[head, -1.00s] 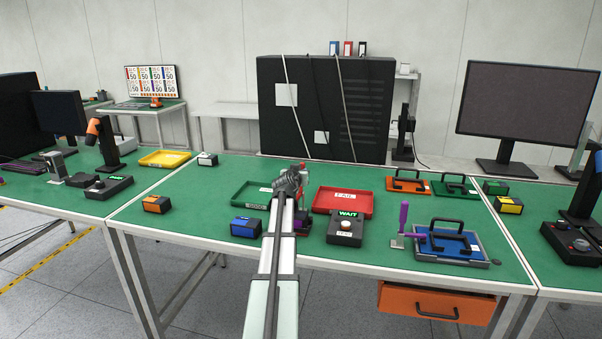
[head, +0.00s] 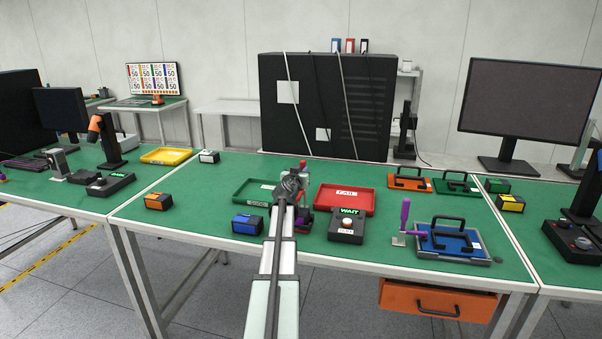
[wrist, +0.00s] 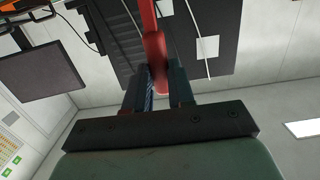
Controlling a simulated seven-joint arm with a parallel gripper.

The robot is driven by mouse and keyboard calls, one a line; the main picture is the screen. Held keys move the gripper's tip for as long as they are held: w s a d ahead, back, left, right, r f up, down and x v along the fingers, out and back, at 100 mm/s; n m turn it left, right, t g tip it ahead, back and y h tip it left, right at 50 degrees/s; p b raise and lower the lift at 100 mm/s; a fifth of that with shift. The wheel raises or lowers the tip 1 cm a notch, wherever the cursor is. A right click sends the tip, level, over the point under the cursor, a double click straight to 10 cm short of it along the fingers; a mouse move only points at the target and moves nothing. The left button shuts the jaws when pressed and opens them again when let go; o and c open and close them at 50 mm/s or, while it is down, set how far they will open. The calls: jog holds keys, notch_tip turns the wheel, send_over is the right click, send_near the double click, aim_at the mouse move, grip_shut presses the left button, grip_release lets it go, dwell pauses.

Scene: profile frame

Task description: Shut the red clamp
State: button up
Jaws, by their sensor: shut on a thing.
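The red clamp (head: 303,172) stands on the green table just behind my gripper in the head view. Only small red parts of it show there; my arm hides most of it. In the wrist view its red handle (wrist: 153,42) comes down from the top edge, between the two fingers. My gripper (wrist: 160,82) is shut on this handle, one finger on each side. In the head view my gripper (head: 292,183) is small, and its fingers cannot be made out. How far the clamp is closed cannot be told.
A green tray (head: 254,185) is left of my gripper and a red FAIL tray (head: 362,204) is right. A black WAIT button box (head: 346,228), a blue-topped box (head: 248,224) and a purple clamp (head: 405,217) stand nearby. Free table lies at the front left.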

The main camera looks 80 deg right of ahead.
jog(key=o, duration=0.8)
jog(key=a+r, duration=0.1)
jog(key=a, duration=1.2)
jog(key=shift+a, duration=0.35)
jog(key=shift+w+r, duration=0.1)
